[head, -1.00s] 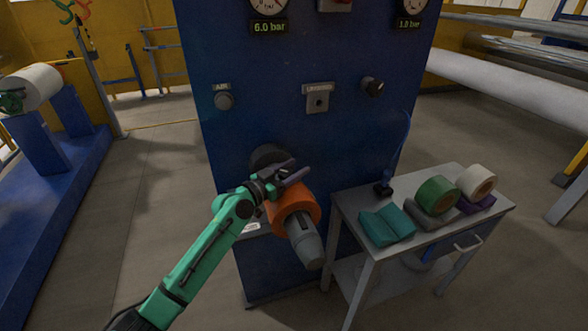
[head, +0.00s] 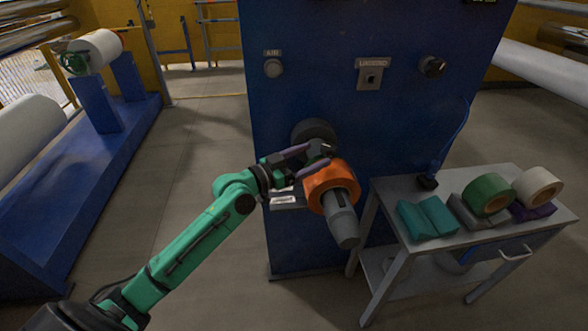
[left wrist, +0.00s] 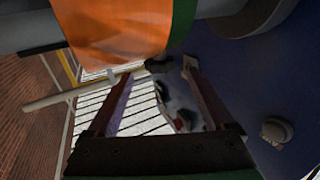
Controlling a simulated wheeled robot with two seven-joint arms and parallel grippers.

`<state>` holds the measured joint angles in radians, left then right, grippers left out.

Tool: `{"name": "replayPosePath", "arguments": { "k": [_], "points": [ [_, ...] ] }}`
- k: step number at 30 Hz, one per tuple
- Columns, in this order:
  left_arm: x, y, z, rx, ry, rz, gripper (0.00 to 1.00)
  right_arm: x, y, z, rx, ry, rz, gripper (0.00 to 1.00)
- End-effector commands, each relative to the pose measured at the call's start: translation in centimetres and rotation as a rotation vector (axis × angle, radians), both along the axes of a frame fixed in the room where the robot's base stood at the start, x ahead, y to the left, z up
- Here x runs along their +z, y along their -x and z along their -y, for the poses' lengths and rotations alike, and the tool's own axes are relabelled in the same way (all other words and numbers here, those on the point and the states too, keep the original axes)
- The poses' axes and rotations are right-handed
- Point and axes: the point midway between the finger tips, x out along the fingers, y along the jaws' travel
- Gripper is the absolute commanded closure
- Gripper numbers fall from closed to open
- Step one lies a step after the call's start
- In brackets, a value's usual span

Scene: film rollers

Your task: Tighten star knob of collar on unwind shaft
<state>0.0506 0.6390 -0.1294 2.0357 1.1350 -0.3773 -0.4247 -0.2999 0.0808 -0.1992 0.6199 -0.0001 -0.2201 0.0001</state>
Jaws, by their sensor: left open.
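The orange collar (head: 331,179) sits around the grey unwind shaft (head: 342,222), which sticks out from the blue machine panel. It also shows at the upper left of the left wrist view (left wrist: 125,28). My left gripper (head: 318,152) is open at the collar's upper back side, between the collar and the panel. In the left wrist view its two fingers (left wrist: 157,72) stand apart. A small dark piece (left wrist: 158,65), possibly the star knob, shows between the fingertips; I cannot tell whether they touch it. My right gripper is not in view.
The blue panel (head: 300,90) stands close behind the gripper. A grey side table (head: 410,250) at the right holds a teal pad (head: 427,217), a green roll (head: 487,194) and a white roll (head: 538,187). The floor at the left is clear up to a blue roller stand (head: 95,165).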

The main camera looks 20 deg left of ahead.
Motion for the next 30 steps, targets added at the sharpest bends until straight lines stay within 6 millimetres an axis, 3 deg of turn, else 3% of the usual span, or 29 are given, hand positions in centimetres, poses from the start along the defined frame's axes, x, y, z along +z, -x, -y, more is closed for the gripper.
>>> {"name": "replayPosePath", "arguments": {
  "k": [1, 3, 9, 19, 26, 30],
  "points": [
    [-0.9, 1.0, -0.7, 0.002, -0.004, -0.003, 0.14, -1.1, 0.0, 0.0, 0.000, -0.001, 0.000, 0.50],
    [-0.8, 2.4, -1.4, -0.001, -0.005, -0.002, 0.14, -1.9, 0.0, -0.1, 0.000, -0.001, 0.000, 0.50],
    [-0.3, 4.5, -2.8, 0.000, -0.001, -0.001, 0.14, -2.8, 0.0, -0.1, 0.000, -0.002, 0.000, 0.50],
    [0.0, 4.6, -3.0, 0.002, 0.002, 0.001, 0.14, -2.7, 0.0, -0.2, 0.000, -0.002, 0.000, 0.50],
    [0.5, 3.8, -4.3, 0.004, 0.008, 0.005, 0.14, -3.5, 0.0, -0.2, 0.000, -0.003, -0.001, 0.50],
    [0.2, 4.1, -3.7, -0.048, 0.008, 0.005, 0.14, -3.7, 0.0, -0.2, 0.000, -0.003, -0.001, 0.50]
  ]
}}
